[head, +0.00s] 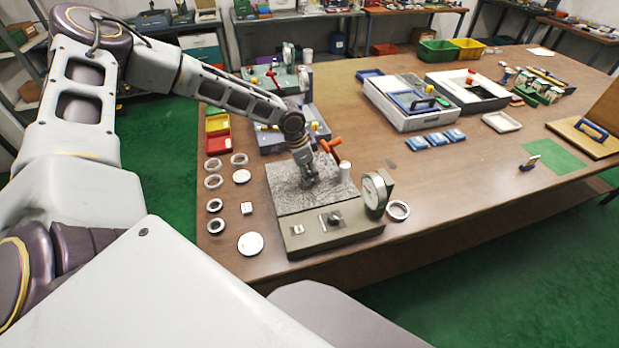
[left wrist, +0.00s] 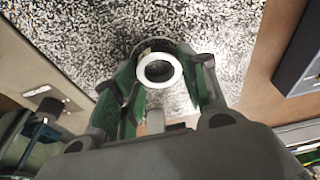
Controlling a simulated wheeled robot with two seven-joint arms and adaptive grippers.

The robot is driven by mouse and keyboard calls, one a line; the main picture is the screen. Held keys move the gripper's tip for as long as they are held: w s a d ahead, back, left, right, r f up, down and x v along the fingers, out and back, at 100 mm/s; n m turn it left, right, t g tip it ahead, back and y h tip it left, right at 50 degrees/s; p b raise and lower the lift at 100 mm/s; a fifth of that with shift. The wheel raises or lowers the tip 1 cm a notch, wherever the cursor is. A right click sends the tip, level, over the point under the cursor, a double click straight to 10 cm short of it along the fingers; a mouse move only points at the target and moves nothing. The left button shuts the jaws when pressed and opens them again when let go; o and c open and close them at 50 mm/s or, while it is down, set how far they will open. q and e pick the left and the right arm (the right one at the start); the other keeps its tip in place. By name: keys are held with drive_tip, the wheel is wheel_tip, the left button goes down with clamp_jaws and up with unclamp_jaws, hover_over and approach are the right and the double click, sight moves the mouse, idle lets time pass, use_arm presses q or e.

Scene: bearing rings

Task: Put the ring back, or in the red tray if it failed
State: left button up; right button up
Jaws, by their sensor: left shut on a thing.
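My left gripper (head: 308,184) is over the speckled grey plate of the gauge stand (head: 335,228). In the left wrist view, it is shut on a pale ring (left wrist: 142,72) with a dark centre, held between the green-lined fingers. The ring is hidden by the gripper in the head view, and I cannot tell whether it touches the plate. A round dial (head: 374,192) stands at the stand's right side. The red tray (head: 218,144) is at the table's left edge, beside a yellow tray (head: 217,123). My right gripper is not in view.
Several loose rings (head: 213,182) and a white disc (head: 250,244) lie left of the stand. Another ring (head: 398,210) lies right of the dial. A white cylinder (head: 344,172) and an orange-handled part (head: 331,148) are close to my gripper.

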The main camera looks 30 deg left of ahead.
use_arm(q)
drive_tip(key=shift+r, duration=0.25)
drive_tip(key=shift+r+p, duration=0.25)
drive_tip(key=shift+p, duration=0.05)
drive_tip(key=shift+r+p, duration=0.7)
drive_tip(key=shift+r, duration=0.55)
drive_tip(key=shift+r+p, duration=0.35)
drive_tip(key=shift+r, duration=0.3)
drive_tip(key=shift+r, duration=0.1)
